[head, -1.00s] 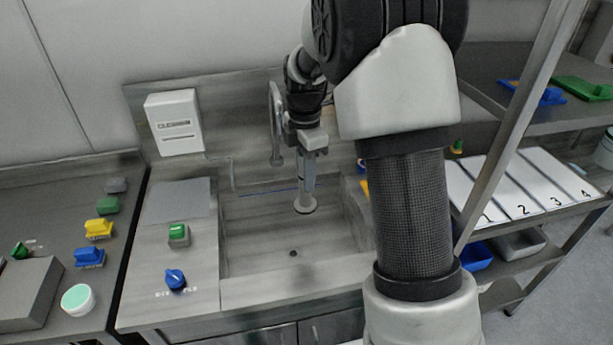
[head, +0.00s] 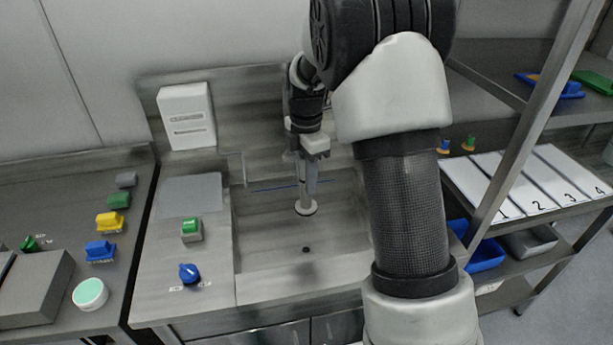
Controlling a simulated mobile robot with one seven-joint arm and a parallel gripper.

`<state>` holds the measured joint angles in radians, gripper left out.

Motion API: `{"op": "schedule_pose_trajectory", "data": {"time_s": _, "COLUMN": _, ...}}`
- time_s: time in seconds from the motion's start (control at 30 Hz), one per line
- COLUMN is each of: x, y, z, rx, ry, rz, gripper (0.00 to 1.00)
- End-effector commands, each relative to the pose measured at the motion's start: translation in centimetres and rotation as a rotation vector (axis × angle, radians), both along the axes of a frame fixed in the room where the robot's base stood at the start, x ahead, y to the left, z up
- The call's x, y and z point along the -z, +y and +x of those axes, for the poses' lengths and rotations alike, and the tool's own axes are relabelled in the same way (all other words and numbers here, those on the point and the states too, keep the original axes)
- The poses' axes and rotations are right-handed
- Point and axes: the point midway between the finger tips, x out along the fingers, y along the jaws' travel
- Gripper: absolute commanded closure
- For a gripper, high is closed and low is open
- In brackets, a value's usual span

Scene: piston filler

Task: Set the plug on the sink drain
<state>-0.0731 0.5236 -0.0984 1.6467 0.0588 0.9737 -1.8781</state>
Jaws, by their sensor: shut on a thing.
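The sink (head: 275,275) is a steel basin in the counter. Its drain (head: 306,250) shows as a small dark hole in the basin floor. My gripper (head: 309,182) points down over the basin, behind the drain in the picture. It is shut on the plug (head: 306,208), a pale round disc with a stem that runs up between the fingers. The plug hangs upright and apart from the drain. How high it is above the basin floor is hard to tell. My arm hides the right part of the sink.
A white dispenser (head: 187,117) hangs on the back wall. A shelf rack with a post (head: 517,130) stands close on the right. The basin floor around the drain is clear.

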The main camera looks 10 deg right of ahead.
Motion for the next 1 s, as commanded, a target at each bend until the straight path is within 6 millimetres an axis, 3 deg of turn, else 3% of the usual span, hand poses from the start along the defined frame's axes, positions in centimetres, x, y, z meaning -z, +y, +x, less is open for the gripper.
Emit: {"op": "schedule_pose_trajectory", "data": {"time_s": 1.0, "x": 7.0, "y": 0.0, "z": 0.0, "rx": 0.001, "ry": -0.001, "rz": 0.000, "gripper": 1.00}}
